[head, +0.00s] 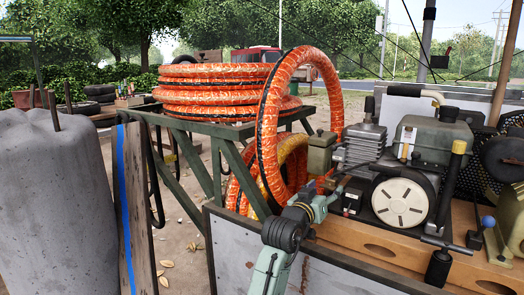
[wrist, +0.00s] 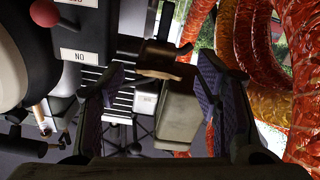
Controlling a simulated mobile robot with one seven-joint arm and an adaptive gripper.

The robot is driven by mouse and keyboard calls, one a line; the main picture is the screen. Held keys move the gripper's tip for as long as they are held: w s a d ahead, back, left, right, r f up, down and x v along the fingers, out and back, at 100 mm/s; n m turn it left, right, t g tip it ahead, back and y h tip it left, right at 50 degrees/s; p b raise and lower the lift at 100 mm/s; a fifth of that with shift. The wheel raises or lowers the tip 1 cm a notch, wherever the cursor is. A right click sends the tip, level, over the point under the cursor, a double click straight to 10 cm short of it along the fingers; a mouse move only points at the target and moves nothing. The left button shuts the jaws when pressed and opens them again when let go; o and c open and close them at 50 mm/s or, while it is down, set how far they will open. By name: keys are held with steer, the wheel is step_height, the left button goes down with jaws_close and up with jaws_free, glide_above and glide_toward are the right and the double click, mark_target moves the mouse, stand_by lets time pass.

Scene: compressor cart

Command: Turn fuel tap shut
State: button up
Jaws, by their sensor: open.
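A brown, brass-like tap with a bar-shaped handle (wrist: 160,62) shows in the wrist view, ahead of and between my fingers; I take it to be the fuel tap. It sits by the end of a pale grey-green box (wrist: 178,108), likely the olive tank (head: 321,153) of the head view. My gripper (wrist: 160,88) is open, its two purple-padded fingers on either side of the tap with gaps; I cannot tell whether either touches it. In the head view my gripper (head: 326,187) is just below the tank and hides the tap.
Orange hose coils (head: 262,130) hang close on the left. The cart's wooden beam (head: 375,245) runs below.

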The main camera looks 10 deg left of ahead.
steer(key=n+p, duration=0.1)
steer(key=n, duration=0.1)
steer(key=n+p, duration=0.1)
steer(key=n, duration=0.1)
steer(key=shift+r+p, duration=0.3)
steer(key=shift+p, duration=0.1)
steer(key=n+p, duration=0.3)
steer(key=n, duration=0.2)
steer(key=b+v, duration=0.3)
steer(key=v, duration=0.8)
steer(key=s+a+r+m+t+y+b, duration=0.1)
steer(key=s+a+r+m+t+y, duration=0.1)
steer(key=a+r, duration=0.5)
steer(key=s+a+r+m+t+y, duration=0.1)
steer(key=s+a+r+t+y, duration=0.3)
steer(key=a+r+t+y, duration=0.2)
steer(key=shift+a+r+m+y+b, duration=0.4)
steer(key=shift+a+r+y, duration=0.7)
steer(key=shift+r, duration=0.9)
steer(key=shift+s+d, duration=0.15)
